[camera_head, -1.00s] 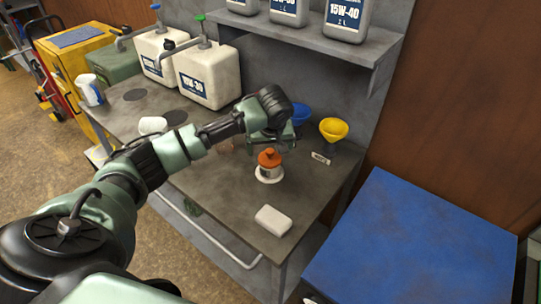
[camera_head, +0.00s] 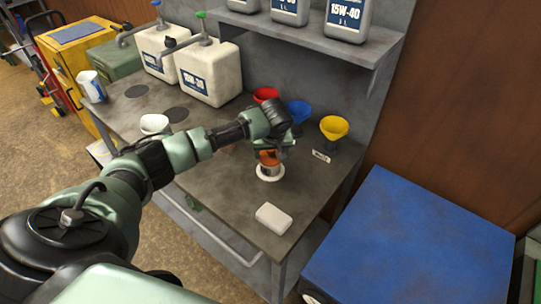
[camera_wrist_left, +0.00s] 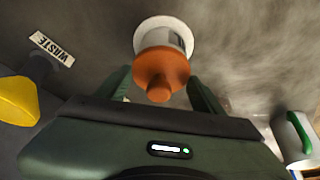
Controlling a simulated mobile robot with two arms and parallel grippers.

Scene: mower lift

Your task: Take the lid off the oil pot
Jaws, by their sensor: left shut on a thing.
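The oil pot (camera_head: 270,170) is a small white pot with an orange lid (camera_head: 268,156), standing on a round white base on the grey bench. In the left wrist view the orange lid (camera_wrist_left: 160,75) with its knob is towards me, and the white pot (camera_wrist_left: 174,38) shows behind it. My left gripper (camera_head: 268,150) is over the pot from above and shut on the lid, one finger on each side. The lid appears to sit on the pot; the gripper partly hides it in the head view. My right gripper is out of view.
Red (camera_head: 265,94), blue (camera_head: 298,110) and yellow (camera_head: 334,128) funnels stand behind the pot, with a WASTE label (camera_head: 321,156) in front. A white block (camera_head: 273,218) lies nearer the bench's front edge. A blue-topped cabinet (camera_head: 410,245) is at right.

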